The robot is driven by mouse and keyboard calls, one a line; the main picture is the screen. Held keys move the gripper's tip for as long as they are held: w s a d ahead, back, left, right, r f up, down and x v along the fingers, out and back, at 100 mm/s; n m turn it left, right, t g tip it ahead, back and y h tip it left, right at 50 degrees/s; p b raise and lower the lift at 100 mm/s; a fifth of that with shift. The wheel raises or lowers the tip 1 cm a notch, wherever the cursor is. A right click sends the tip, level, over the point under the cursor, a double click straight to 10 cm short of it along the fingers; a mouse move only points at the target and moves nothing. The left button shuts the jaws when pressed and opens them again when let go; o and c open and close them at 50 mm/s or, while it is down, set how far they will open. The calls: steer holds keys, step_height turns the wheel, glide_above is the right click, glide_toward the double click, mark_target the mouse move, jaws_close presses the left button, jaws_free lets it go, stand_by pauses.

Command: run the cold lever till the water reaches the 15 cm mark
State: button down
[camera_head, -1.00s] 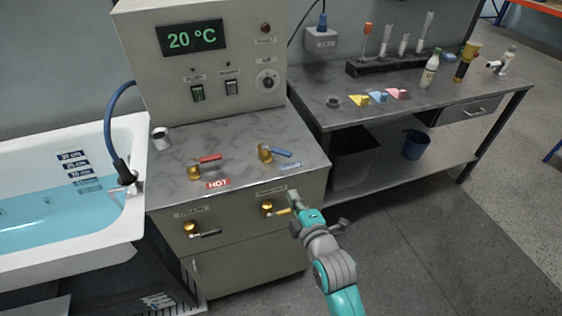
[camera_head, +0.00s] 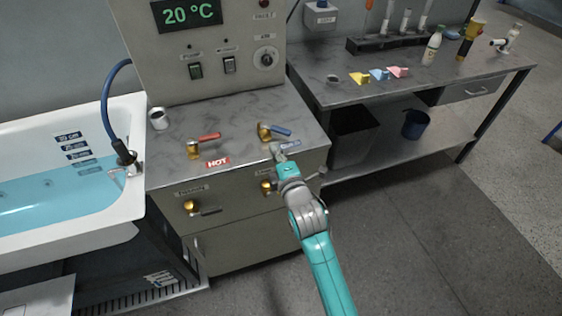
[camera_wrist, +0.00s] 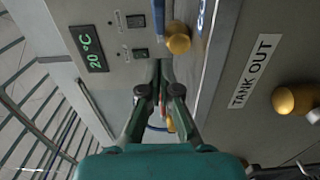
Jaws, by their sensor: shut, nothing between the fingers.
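The cold lever (camera_head: 281,130) has a blue handle on a brass body and stands at the right of the metal counter. In the wrist view its brass body (camera_wrist: 178,38) lies just beyond my fingers. My gripper (camera_head: 275,147) is shut and empty at the counter's front edge, just in front of the cold lever. Its fingers show in the wrist view (camera_wrist: 160,78); I cannot tell whether they touch the lever. Blue water (camera_head: 60,205) stands in the white tub (camera_head: 135,165). Depth marks (camera_head: 75,146) line the tub wall; the lower ones look tinted blue and are too small to read.
The red hot lever (camera_head: 208,136) stands left of the cold one. Below, on the cabinet front, are a dark-handled valve (camera_head: 192,207) and the tank out valve (camera_head: 268,187), partly behind my arm. The display (camera_head: 187,14) reads 20 °C. A side bench (camera_head: 440,85) holds bottles and wedges.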

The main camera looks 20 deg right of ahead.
mark_target(277, 132)
steer(key=shift+w+d, duration=1.4)
steer(key=shift+w, duration=0.15)
